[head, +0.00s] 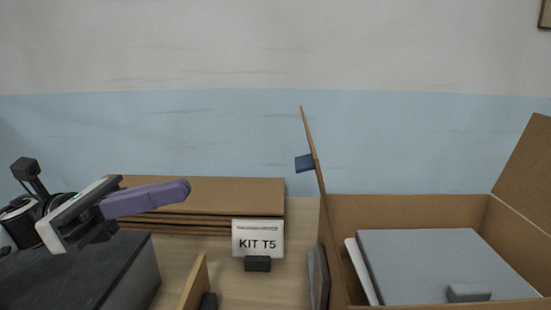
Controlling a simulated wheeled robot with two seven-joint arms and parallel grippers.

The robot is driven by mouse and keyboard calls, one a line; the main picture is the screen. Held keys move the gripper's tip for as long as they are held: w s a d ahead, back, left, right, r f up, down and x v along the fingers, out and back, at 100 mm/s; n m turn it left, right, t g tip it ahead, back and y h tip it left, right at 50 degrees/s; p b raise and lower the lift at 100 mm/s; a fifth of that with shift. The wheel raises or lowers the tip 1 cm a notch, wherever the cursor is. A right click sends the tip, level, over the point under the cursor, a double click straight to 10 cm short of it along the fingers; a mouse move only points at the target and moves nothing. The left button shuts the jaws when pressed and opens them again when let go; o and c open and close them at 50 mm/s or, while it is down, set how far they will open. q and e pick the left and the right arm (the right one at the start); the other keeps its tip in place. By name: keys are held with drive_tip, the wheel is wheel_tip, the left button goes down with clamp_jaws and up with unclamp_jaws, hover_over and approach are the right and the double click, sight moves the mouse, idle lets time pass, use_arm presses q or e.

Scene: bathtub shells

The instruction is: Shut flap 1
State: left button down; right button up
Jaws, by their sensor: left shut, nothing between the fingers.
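An open cardboard box (410,206) stands at the right, cut off by the picture's edge. Its left flap (309,140) stands up nearly edge-on, leaning slightly left, with a small blue tab (304,163) on its left side. Its right flap (528,165) stands up and leans outward. I cannot read which one is flap 1. A flat grey slab (430,255) lies in the box over a white piece. My left gripper (183,188) has purple fingers, closed together and empty, pointing right. It is well to the left of the box and touches no flap. My right gripper is out of view.
Flat cardboard sheets (225,190) lie stacked behind a "KIT T5" card (258,240) in a dark holder. A dark grey block (130,270) is at the lower left, and an upright cardboard piece (193,285) stands in front. Some bare wooden table (293,220) shows left of the box.

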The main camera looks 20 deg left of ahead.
use_arm(q)
drive_tip(key=p+x, duration=0.6)
drive_tip(key=x, duration=0.7)
drive_tip(key=shift+d, duration=0.3)
drive_tip(key=shift+d+r, duration=0.1)
drive_tip(key=shift+r, duration=0.05)
